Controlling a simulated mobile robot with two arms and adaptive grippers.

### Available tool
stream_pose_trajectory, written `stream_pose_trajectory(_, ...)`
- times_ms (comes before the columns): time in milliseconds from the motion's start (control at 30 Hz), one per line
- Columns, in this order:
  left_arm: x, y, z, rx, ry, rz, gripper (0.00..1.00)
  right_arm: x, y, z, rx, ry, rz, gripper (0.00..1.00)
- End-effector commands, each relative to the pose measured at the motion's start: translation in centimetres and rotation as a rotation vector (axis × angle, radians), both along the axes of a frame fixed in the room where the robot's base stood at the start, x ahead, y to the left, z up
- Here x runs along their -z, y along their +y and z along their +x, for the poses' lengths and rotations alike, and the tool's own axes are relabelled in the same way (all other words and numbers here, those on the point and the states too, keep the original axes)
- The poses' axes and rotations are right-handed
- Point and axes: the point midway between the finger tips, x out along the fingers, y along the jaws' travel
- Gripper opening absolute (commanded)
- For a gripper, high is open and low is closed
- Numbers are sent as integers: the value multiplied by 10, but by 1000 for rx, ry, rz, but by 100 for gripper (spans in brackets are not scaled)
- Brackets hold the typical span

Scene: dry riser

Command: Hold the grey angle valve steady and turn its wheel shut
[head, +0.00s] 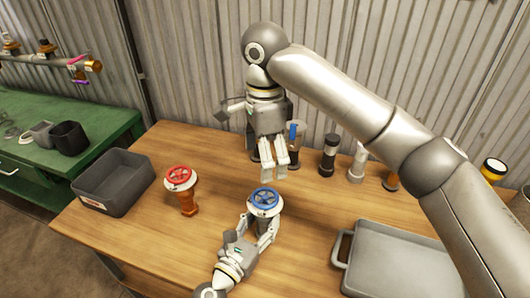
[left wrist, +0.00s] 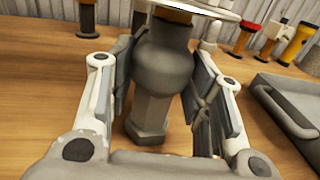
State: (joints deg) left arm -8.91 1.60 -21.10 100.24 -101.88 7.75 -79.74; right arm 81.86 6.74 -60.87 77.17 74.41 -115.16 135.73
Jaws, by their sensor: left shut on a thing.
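The grey angle valve (left wrist: 160,80) stands upright on the wooden table. Its blue wheel (head: 264,198) faces up in the head view. My left gripper (head: 261,229) is shut on the valve's body from the front, with one finger on each side, as the left wrist view also shows. My right gripper (head: 273,168) hangs above and behind the blue wheel, fingers pointing down, apart from it. Its fingers are close together and whether they are open or shut is unclear. The wheel's top is outside the left wrist view.
An orange valve with a red wheel (head: 181,178) stands left of the grey one. A dark grey bin (head: 128,196) is at the left edge and a grey tray (head: 388,268) at the right front. Several upright fittings, including a black one (head: 328,157), line the back.

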Motion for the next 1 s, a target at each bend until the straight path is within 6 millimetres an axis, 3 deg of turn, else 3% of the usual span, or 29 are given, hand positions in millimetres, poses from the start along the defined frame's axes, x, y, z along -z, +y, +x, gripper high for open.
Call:
stream_pose_trajectory(467, 0, 0, 0, 0, 0, 0, 4, -6, 0, 0, 1, 0, 0, 82)
stream_pose_trajectory(500, 0, 0, 0, 0, -1, 0, 48, -6, 0, 0, 0, 0, 0, 82)
stream_pose_trajectory(600, 0, 0, 0, 0, -1, 0, 61, -6, 0, 0, 0, 0, 0, 82)
stream_pose_trajectory(700, 0, 0, 0, 0, -1, 0, 71, -6, 0, 0, 0, 0, 0, 82)
stream_pose_trajectory(1000, 0, 0, 0, 0, 0, 0, 71, -6, 0, 0, 0, 0, 1, 82)
